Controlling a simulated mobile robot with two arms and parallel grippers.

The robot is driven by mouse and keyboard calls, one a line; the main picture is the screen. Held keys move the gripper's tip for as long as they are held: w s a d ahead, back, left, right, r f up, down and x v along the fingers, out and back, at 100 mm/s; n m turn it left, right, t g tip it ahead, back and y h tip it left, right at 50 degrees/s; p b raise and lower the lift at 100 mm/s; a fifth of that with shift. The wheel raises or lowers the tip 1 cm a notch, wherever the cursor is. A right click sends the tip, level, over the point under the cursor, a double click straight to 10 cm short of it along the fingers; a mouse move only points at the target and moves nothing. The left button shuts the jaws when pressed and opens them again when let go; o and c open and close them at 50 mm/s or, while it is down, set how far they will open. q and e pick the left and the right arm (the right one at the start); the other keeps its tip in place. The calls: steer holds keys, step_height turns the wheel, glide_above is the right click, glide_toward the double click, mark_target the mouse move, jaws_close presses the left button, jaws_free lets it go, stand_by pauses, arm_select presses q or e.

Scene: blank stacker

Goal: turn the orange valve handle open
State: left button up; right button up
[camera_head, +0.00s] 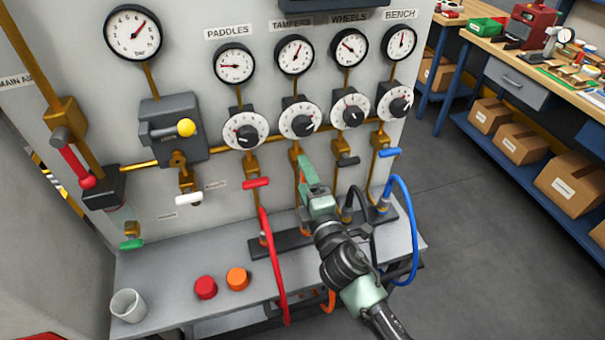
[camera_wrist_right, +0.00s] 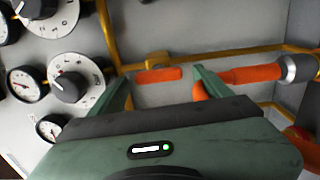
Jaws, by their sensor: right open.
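The orange valve handle (camera_wrist_right: 158,75) shows in the right wrist view as a short bar in front of a brass fitting. It lies across the gap between the two fingers of my right gripper (camera_wrist_right: 163,88), which is open. I cannot tell how far the fingertips are from the handle. In the head view my right gripper (camera_head: 306,173) is at the panel under the second dial from the left and hides the handle. An orange hose (camera_wrist_right: 250,75) runs beside the right finger in the wrist view. My left gripper is not in view.
A red handle (camera_head: 256,183) with a red hose is to the left; a black handle (camera_head: 347,161) and a blue handle (camera_head: 389,152) are to the right. Below, a grey bench (camera_head: 180,290) bears a cup (camera_head: 128,306), a red cap (camera_head: 205,288) and an orange cap (camera_head: 237,279).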

steer(key=b+v, duration=0.1)
steer(key=v, duration=0.4)
steer(key=shift+s+d, duration=0.15)
steer(key=shift+s, duration=0.15)
